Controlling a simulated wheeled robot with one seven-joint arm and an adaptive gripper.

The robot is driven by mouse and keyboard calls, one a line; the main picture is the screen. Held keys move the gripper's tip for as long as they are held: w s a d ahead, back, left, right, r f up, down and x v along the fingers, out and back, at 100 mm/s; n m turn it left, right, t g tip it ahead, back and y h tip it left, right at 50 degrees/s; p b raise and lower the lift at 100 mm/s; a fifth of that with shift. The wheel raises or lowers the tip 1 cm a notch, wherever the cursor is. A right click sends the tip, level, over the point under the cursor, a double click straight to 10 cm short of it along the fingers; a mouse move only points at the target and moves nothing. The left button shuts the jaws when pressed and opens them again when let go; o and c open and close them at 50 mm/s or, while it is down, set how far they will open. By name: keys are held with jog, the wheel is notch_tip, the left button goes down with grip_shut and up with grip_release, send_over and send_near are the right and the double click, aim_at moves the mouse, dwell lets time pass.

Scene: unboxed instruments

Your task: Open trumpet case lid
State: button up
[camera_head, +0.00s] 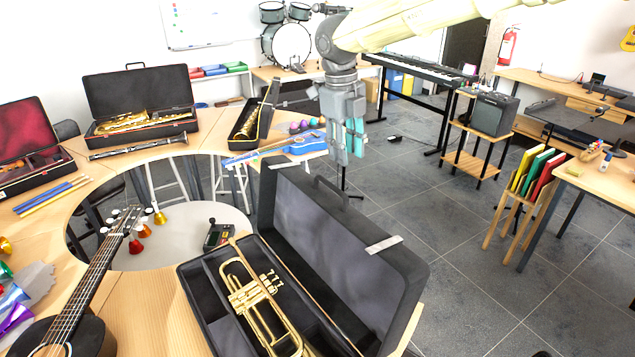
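The trumpet case (192,303) is black and stands open on the wooden curved table at the bottom centre. Its lid (335,260) is raised and leans back to the right, with a handle on its top edge and two pale latches. A brass trumpet (255,305) lies in the grey-lined tray. My gripper (345,158) points down just above and behind the lid's far end, with teal pads on its fingers. Nothing shows between the fingers. I cannot tell from this view whether it touches the lid or how wide the fingers are.
An open saxophone case (110,90), a clarinet (138,146) and another open brass-instrument case (247,118) stand at the back. The grey floor (460,230) at right is largely clear.

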jog(key=s+a+r+y, duration=0.1)
jog(key=a+r, duration=0.2)
jog(key=r, duration=0.1)
notch_tip(320, 180, down, 11)
jog(key=shift+a+f+p, duration=0.1)
jog(key=shift+a+p, duration=0.05)
jog(key=shift+p, duration=1.1)
grip_shut()
